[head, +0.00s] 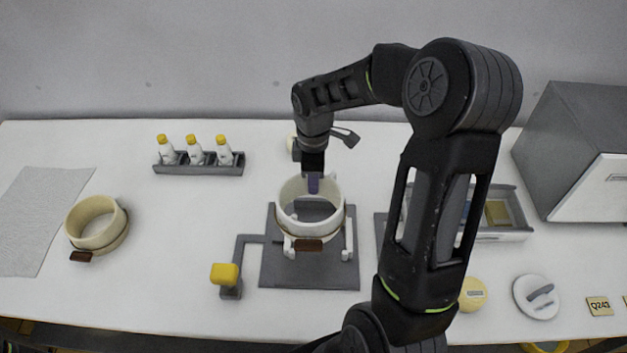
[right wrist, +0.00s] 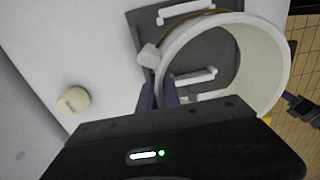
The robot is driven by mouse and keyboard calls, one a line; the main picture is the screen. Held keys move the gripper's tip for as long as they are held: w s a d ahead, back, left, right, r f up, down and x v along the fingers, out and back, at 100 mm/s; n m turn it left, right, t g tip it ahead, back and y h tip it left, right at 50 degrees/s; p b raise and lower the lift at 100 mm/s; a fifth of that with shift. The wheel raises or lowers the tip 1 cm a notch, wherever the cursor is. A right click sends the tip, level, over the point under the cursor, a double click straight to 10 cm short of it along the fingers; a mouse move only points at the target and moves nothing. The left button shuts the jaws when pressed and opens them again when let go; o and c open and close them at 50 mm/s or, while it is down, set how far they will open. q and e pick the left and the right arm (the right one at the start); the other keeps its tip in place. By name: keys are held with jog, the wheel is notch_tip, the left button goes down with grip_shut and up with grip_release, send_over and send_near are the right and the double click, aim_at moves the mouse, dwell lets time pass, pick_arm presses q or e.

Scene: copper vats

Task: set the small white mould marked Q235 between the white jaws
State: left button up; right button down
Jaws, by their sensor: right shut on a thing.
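The white ring-shaped mould (head: 334,219) hangs from my right gripper (head: 313,186), whose purple fingers are shut on its far wall. It has a thin brown band and a brown tag at the front; no Q235 mark is readable. In the head view it appears over the dark grey plate (head: 270,272) with the white jaws, the left jaw (head: 288,246) and right jaw (head: 348,242) showing at its sides. In the right wrist view the mould (right wrist: 282,50) is beside my fingers (right wrist: 157,93), and both jaws (right wrist: 188,78) show on the plate. It looks raised; its exact height is unclear.
A yellow-topped knob (head: 225,275) on a grey arm stands left of the plate. A cream mould (head: 119,231) sits farther left. A bottle rack (head: 198,170) is behind. An open drawer tray (head: 513,232) and a grey box (head: 575,140) stand right. The front left table is clear.

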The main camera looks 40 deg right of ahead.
notch_tip(320, 180, down, 3)
jog(key=shift+f+b, duration=0.2)
jog(key=shift+b, duration=1)
jog(key=shift+f+b, duration=0.8)
jog(key=shift+f, duration=0.35)
